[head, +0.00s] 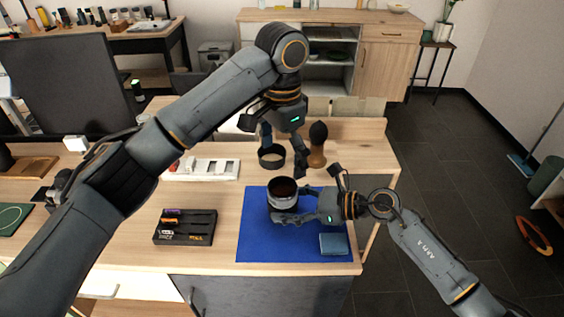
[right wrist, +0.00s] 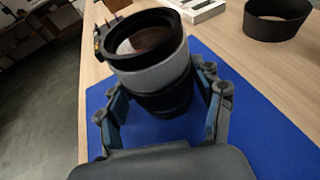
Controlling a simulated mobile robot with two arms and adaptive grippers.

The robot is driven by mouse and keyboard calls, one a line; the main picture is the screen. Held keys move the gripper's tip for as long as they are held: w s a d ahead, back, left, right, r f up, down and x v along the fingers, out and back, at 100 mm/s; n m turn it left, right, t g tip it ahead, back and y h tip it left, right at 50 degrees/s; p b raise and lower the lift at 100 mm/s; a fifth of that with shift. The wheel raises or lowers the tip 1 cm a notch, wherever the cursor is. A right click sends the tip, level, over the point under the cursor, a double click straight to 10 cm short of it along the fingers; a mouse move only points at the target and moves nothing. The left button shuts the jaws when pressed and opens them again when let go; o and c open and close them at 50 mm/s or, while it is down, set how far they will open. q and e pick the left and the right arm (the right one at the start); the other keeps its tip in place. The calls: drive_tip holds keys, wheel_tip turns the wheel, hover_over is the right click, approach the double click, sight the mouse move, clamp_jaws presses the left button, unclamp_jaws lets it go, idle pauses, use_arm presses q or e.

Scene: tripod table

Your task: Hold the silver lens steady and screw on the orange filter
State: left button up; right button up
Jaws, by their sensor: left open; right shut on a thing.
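The silver lens (head: 284,200) stands upright on the blue mat (head: 258,240), with a silver band and a black lower barrel. My right gripper (head: 296,205) is shut on it from the right. In the right wrist view, its fingers flank the lens (right wrist: 155,78). A black ring with reddish-brown glass (right wrist: 143,36) tops the lens; I cannot tell whether this is the orange filter or how it is seated. My left gripper (head: 284,160) is open and empty above the table behind the lens, with its fingers pointing down. No separate orange filter is clearly visible.
A black lens hood (head: 271,157) stands behind the mat, close to my left fingers. A wooden stand with a dark bulb (head: 317,145) is right of them. A black slotted case (head: 185,228), a white tray (head: 203,169) and a folded blue cloth (head: 333,244) lie around.

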drive_tip(key=shift+f, duration=0.1)
drive_tip(key=o, duration=0.9)
drive_tip(key=shift+o, duration=0.2)
